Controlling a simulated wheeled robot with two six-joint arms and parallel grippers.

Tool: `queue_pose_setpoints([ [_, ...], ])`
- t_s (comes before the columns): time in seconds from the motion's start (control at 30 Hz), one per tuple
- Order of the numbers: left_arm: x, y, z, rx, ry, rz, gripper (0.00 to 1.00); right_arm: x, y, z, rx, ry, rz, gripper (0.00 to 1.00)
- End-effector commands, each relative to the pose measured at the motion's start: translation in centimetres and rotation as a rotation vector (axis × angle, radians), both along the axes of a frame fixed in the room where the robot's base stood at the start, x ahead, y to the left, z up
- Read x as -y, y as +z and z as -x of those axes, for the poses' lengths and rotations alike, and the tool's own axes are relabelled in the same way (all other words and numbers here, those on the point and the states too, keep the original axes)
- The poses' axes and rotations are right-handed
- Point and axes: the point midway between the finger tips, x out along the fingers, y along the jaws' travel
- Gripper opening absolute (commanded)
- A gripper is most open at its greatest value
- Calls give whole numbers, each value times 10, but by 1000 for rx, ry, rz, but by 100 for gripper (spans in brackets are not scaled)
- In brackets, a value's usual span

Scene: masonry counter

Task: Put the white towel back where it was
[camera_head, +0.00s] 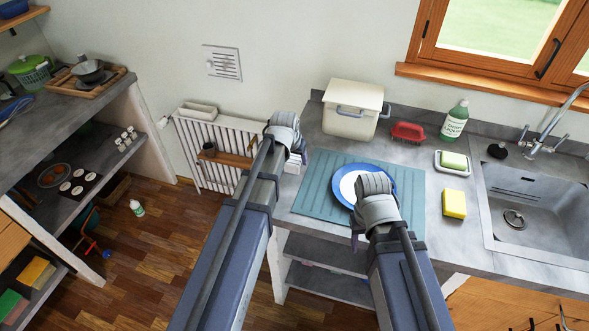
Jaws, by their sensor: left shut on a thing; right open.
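My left gripper (285,136) is at the counter's left end, in front of the radiator. It is shut on a white thing (295,163), which shows just below it and looks like the folded white towel. Most of this thing is hidden by the gripper and arm, and I cannot tell whether it touches the counter. My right gripper (376,202) is open above the blue-rimmed white plate (347,184); its fingertips are mostly hidden.
The plate lies on a teal mat (320,171). A cream bin (350,112), red brush (408,132), green bottle (455,120), soap dish (453,170) and yellow sponge (454,204) stand near the sink (530,205). A white radiator (222,140) is on the wall left of the counter.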

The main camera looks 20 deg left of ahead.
Motion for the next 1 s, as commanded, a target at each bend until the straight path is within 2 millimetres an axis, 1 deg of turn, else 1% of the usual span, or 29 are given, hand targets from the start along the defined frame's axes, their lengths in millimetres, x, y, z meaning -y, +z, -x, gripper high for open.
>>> queue_pose_setpoints([
  [0.23,0,-29,0,0,0,0,24,0,-29,0,0,0,0,50],
  [0.33,0,-38,0,0,0,0,24,0,-38,0,0,0,0,50],
  [0.6,0,-36,0,0,0,0,24,0,-36,0,0,0,0,50],
  [0.77,0,-41,0,0,0,0,24,0,-41,0,0,0,0,50],
  [0.8,0,-40,0,0,0,0,70,0,-40,0,0,0,0,50],
  [1.0,0,-39,0,0,0,0,93,0,-39,0,0,0,0,50],
])
